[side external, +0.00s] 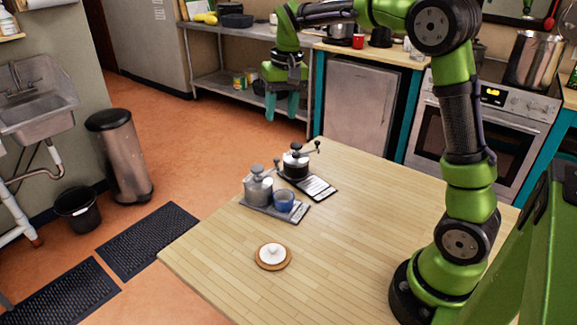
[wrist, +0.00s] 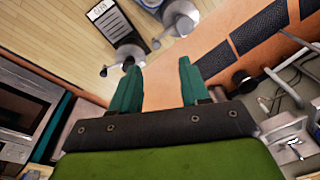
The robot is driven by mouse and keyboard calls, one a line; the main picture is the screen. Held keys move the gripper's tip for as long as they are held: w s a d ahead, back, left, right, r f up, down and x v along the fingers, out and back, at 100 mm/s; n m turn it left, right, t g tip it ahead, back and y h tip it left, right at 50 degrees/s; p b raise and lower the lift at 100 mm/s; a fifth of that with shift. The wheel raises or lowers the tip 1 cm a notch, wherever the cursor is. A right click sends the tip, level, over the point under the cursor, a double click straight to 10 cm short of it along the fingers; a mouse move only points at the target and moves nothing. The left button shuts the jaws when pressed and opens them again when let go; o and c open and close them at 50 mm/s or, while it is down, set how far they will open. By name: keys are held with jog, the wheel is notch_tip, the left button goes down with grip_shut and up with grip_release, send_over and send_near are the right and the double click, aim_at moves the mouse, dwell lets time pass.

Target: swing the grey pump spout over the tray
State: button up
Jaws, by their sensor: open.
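The grey pump (side external: 258,188) is a squat metal canister with a rounded top. It stands on a grey tray (side external: 262,212) on the wooden table, beside a blue cup (side external: 284,200). Its spout is small here, and I cannot tell its exact direction. My gripper (side external: 281,108) is open and empty, high beyond the table's far edge, well apart from the pump. In the wrist view my two teal fingers (wrist: 158,68) are spread, and the grey pump (wrist: 181,14) shows beyond them near the top edge.
The table's right and front areas are largely clear.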

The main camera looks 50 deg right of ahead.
aim_at(277, 158)
jog(key=shift+w+d+r+g, duration=0.7)
jog(key=shift+w+d, duration=0.35)
jog(key=shift+w, duration=0.7)
jog(key=shift+m, duration=0.4)
notch_tip(277, 158, down, 16)
jog(key=shift+c, duration=0.2)
grip_shut()
